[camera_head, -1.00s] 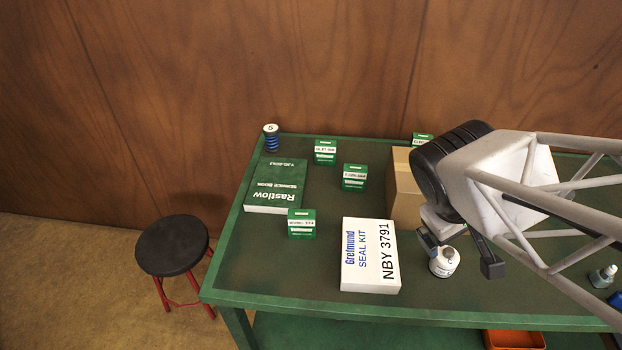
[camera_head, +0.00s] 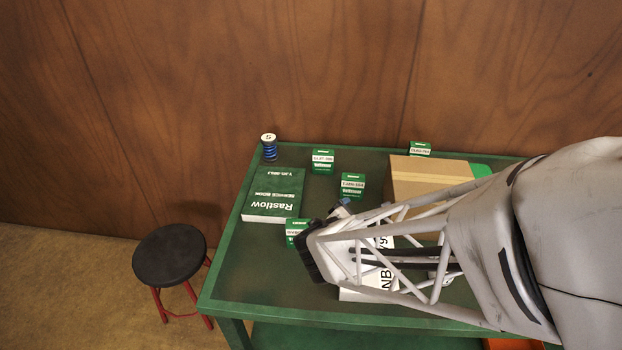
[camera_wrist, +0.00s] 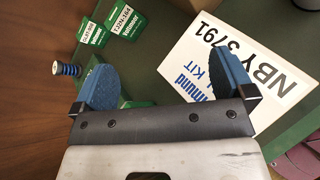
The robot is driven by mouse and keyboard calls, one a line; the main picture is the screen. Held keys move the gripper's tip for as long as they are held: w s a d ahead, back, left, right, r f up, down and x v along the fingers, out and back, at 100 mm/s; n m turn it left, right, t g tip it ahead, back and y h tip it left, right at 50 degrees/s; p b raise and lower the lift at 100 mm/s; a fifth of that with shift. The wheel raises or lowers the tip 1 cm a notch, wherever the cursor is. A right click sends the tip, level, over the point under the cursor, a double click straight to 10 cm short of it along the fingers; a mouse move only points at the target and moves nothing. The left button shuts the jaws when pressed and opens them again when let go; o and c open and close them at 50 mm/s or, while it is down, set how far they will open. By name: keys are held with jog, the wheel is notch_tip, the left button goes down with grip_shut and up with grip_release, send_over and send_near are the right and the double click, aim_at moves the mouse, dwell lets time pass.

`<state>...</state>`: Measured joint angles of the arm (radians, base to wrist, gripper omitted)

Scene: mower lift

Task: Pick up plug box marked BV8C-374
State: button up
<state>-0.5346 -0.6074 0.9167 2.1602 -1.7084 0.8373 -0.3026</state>
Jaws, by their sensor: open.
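The small green plug box (camera_head: 293,231) sits near the front left of the table, below the Rastlow book. In the head view the gripper is over the table beside this box, mostly hidden by my arm. In the wrist view, a green patch (camera_wrist: 139,103) behind the gripper may be this box.
A white seal kit box (camera_wrist: 240,65) lies close to the right pad. Other green boxes (camera_head: 322,161) (camera_head: 352,186) (camera_head: 420,149), a blue spring (camera_head: 269,148), a service book (camera_head: 273,194) and a cardboard box (camera_head: 425,178) are on the table (camera_head: 232,270). A stool (camera_head: 170,253) stands left.

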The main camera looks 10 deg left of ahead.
aim_at(300, 237)
jog(key=a+f+n+y, duration=0.2)
jog(key=a+f+n, duration=0.1)
jog(key=a, duration=0.1)
jog(key=s+a+f+n+t+y, duration=0.1)
jog(key=a+f+n+y, duration=0.1)
jog(key=a+f+n, duration=0.2)
jog(key=a+f+n+t+y, duration=0.1)
jog(key=a+f+n+y, duration=0.1)
jog(key=a, duration=0.4)
jog(key=shift+s+f+n+y, duration=0.35)
jog(key=shift+f+n, duration=0.45)
jog(key=shift+n, duration=0.4)
jog(key=shift+d, duration=0.1)
jog(key=shift+x, duration=1.25)
jog(key=shift+d+x, duration=0.1)
jog(key=shift+x, duration=1.2)
jog(key=shift+d+x, duration=0.15)
jog(key=shift+x, duration=1.15)
jog(key=shift+a, duration=0.1)
